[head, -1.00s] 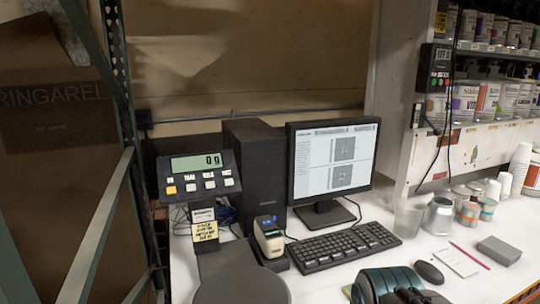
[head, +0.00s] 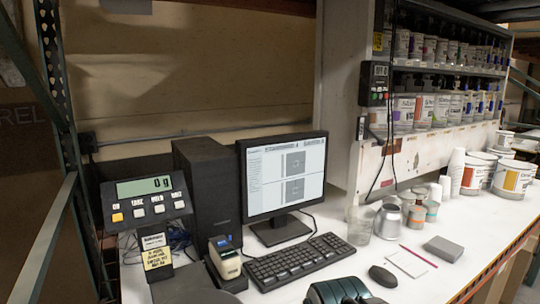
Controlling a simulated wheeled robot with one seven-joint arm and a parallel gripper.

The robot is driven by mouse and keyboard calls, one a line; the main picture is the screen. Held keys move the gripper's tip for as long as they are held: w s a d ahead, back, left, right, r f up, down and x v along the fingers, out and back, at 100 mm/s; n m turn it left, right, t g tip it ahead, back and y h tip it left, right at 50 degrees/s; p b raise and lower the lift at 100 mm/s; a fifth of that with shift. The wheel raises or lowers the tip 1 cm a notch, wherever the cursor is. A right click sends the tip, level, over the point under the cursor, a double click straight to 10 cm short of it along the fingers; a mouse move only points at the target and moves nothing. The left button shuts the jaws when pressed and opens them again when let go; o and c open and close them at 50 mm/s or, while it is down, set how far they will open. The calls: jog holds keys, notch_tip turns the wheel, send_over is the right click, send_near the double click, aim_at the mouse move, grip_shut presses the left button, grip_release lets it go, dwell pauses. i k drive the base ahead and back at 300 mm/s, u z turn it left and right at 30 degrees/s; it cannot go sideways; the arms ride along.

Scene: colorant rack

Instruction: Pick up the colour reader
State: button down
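The colour reader (head: 227,258) appears to be the small handheld device with a pale cream body and a lit blue screen on top. It stands tilted in a dark cradle on the white counter, between the scale and the keyboard. Nothing is touching it from above, and its front face is visible.
A scale display (head: 146,199) stands left of the reader, a computer tower (head: 205,190) behind it. A monitor (head: 283,180), keyboard (head: 300,258) and mouse (head: 383,276) are to the right. A glass beaker (head: 360,224) and cans stand farther right. A dark teal rounded shape cuts the bottom edge.

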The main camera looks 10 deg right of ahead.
aim_at(226, 260)
jog(key=u, duration=1.95)
jog(key=k, duration=0.95)
jog(key=z, duration=0.85)
jog(key=i, duration=1)
jog(key=u, duration=0.05)
